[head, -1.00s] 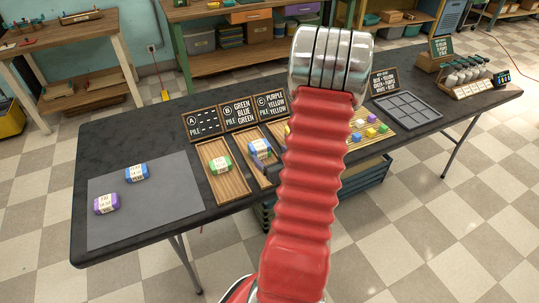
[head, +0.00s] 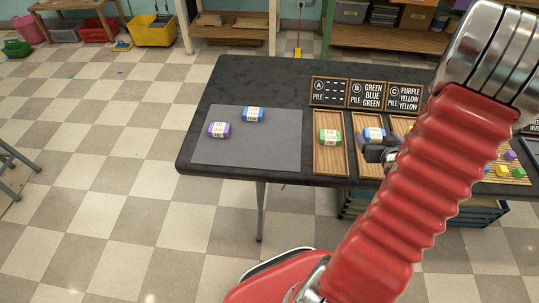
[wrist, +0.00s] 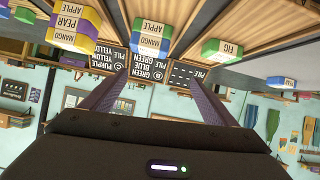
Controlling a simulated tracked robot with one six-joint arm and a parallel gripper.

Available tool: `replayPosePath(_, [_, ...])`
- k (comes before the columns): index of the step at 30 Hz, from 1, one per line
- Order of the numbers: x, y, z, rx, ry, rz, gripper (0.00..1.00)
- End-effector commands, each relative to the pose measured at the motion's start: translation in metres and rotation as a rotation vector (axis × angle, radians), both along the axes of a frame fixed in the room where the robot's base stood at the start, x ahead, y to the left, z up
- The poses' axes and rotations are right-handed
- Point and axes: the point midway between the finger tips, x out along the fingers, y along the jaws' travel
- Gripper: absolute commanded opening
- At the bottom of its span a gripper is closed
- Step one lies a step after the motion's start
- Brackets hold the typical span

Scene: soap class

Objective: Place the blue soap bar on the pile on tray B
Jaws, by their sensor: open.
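A blue soap bar (head: 374,133) lies on the pile on tray B (head: 368,168). In the wrist view, which is upside down, this blue bar (wrist: 149,43) labelled MANGO rests on a green bar (wrist: 152,27) labelled APPLE. My gripper (wrist: 158,78) is open and empty; its fingers point toward the pile, with the blue bar beyond the tips and lined up with the gap. In the head view my gripper (head: 376,147) is at the near side of the pile, partly hidden by my red arm. Another blue bar (head: 253,114) lies on the grey mat (head: 270,148).
A purple bar (head: 219,130) lies on the mat. A green bar (head: 330,137) lies on tray A (head: 329,165). A yellow and purple pile (wrist: 75,30) stands beside B. Pile signs (head: 370,94) stand behind the trays. Small coloured cubes (head: 503,170) lie to the right.

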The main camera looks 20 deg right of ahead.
Motion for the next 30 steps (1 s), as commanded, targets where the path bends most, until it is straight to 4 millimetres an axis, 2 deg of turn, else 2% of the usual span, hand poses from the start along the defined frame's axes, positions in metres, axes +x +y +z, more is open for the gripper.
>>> replayPosePath(1, [0.011, 0.007, 0.011, -0.013, 0.023, 0.013, 0.81])
replayPosePath(6, [0.033, 0.031, 0.038, -0.028, 0.104, 0.031, 0.81])
replayPosePath(11, [0.049, 0.060, 0.064, -0.033, 0.168, 0.046, 0.81])
replayPosePath(15, [0.058, 0.090, 0.087, -0.031, 0.215, 0.060, 0.81])
replayPosePath(22, [0.063, 0.147, 0.122, -0.010, 0.283, 0.091, 0.81])
replayPosePath(30, [0.051, 0.225, 0.158, 0.038, 0.353, 0.152, 0.81])
